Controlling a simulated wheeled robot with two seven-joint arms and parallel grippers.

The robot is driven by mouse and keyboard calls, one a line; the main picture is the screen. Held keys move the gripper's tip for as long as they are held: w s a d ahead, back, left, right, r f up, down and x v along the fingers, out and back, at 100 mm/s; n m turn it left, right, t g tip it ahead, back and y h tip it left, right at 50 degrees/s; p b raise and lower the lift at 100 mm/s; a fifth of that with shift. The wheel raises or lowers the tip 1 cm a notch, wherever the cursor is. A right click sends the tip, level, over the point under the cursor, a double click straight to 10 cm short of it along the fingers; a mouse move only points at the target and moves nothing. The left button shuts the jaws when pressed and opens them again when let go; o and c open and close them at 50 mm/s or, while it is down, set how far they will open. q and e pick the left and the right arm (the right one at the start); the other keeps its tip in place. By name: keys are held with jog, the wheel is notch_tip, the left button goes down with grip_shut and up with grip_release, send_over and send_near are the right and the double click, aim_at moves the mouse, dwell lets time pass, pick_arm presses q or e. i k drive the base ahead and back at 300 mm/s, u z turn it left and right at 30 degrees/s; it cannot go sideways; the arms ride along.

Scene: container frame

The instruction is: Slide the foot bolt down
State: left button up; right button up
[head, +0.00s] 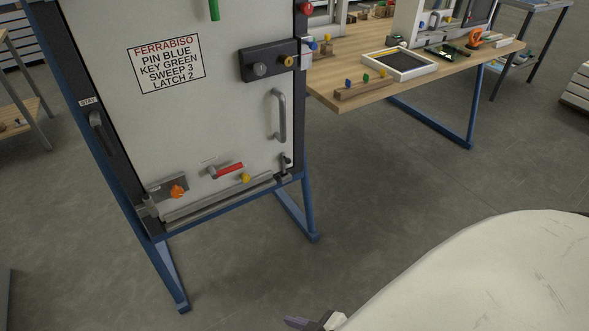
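A white door panel (215,120) stands in a blue frame. At its lower right corner is a small dark upright fitting (286,161) that looks like the foot bolt, just above the bottom rail; how far down it sits is too small to tell. My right gripper (300,321) shows only partly at the bottom edge, well below and apart from the door. Its dark tip points left, and its opening cannot be made out. My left gripper is out of view.
The door also carries a grey handle (279,115), a red lever (229,169), an orange knob (177,191), a yellow knob (245,178) and a dark lock plate (268,62). A wooden workbench (345,100) stands to the right. The floor before the door is clear.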

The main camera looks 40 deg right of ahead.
aim_at(286, 166)
jog(key=z, duration=0.5)
jog(key=i, duration=0.9)
jog(key=u, duration=0.15)
